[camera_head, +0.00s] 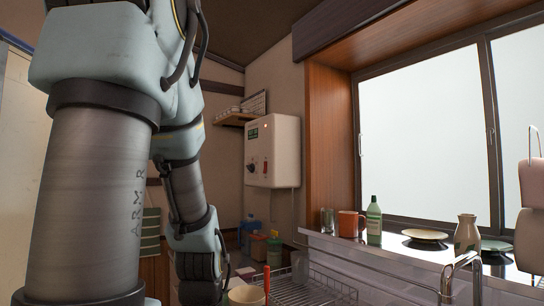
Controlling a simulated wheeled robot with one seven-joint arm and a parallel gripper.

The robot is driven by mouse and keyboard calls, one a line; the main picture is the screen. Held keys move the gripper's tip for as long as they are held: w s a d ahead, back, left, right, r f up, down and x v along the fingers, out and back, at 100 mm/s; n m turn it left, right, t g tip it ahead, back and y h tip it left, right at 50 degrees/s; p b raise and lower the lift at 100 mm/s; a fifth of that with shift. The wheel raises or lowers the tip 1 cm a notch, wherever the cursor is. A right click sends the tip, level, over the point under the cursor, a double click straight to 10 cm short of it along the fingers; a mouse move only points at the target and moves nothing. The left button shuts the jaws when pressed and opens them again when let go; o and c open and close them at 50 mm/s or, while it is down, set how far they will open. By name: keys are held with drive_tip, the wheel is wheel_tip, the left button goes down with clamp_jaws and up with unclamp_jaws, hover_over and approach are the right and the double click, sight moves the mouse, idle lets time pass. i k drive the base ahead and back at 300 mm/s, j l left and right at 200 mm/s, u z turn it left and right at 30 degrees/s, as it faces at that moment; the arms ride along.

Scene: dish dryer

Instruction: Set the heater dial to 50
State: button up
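The heater (285,150) is a white box on the far wall, left of the window. Its front face carries a small green display (253,133), a lit red lamp (264,125) and a dark round dial (253,168). A smaller control sits just right of the dial. The numbers and the dial's setting are too small to read. My arm comes down on the left of the picture, and its lower part ends near the bottom edge, below and left of the heater. My gripper's fingers do not show. Nothing of mine touches the heater.
A wire dish rack (318,288) is below the heater, with a bowl (247,296) in front. The window sill holds an orange mug (350,224), a green bottle (374,222), plates and a vase (467,234). A faucet (462,270) stands at right. Bottles stand under the heater.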

sight(250, 168)
drive_tip(key=i+j, duration=0.65)
drive_tip(key=i, duration=0.1)
